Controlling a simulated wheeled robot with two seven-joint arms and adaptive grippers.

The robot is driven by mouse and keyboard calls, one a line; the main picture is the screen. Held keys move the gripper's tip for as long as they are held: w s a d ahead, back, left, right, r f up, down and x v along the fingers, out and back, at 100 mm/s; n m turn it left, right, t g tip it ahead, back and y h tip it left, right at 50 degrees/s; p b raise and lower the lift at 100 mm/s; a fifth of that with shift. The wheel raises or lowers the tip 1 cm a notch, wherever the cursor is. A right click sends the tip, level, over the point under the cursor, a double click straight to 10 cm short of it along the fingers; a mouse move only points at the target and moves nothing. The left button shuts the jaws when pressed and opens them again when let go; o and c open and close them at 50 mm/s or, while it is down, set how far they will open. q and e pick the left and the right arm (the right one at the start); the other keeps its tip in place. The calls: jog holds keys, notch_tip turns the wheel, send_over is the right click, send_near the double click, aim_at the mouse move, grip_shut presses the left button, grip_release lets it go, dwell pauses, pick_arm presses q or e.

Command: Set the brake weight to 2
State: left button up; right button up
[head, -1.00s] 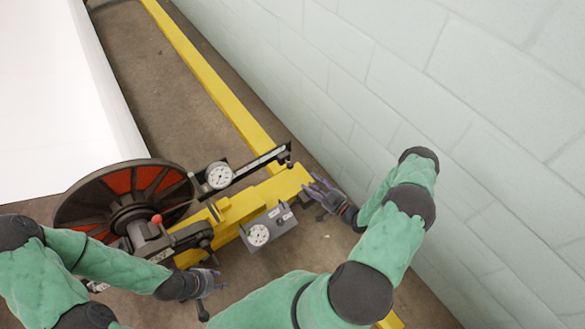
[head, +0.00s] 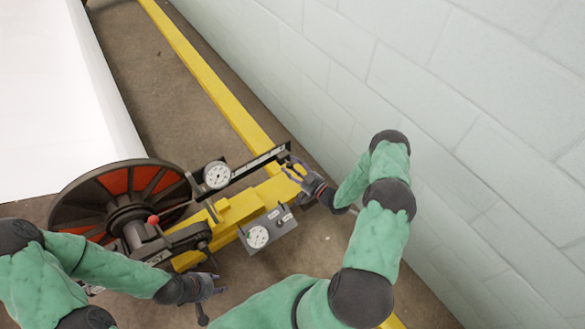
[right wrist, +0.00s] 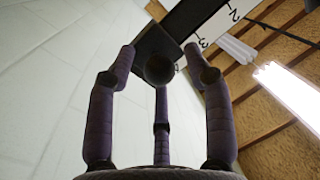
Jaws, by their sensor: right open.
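The brake lever with its white scale strip (head: 262,162) runs up and right from a round dial (head: 217,175). The dark brake weight (head: 285,152) sits near its far right end. In the right wrist view the brake weight (right wrist: 152,42) is a dark block with a round knob, and the scale (right wrist: 218,22) beside it shows 2 and 3. My right gripper (head: 292,170) is open just below the weight; in its wrist view the fingers (right wrist: 160,62) spread around the knob, contact unclear. My left gripper (head: 215,287) is low by a black handle; its grip is unclear.
A large reel (head: 85,195) with red panels stands at the left. A yellow beam (head: 205,80) runs along the floor near the pale block wall (head: 420,90). A grey box with a second dial (head: 257,237) sits below the lever. A white sheet (head: 55,90) fills the upper left.

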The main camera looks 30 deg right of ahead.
jog(key=shift+c, duration=0.3)
grip_shut()
jog(key=a+p, duration=0.1)
jog(key=a, duration=0.8)
jog(key=shift+s+a, duration=0.3)
jog(key=shift+a, duration=0.1)
jog(key=shift+r, duration=0.1)
jog(key=shift+o, duration=0.3)
grip_release()
jog(key=shift+s, duration=0.15)
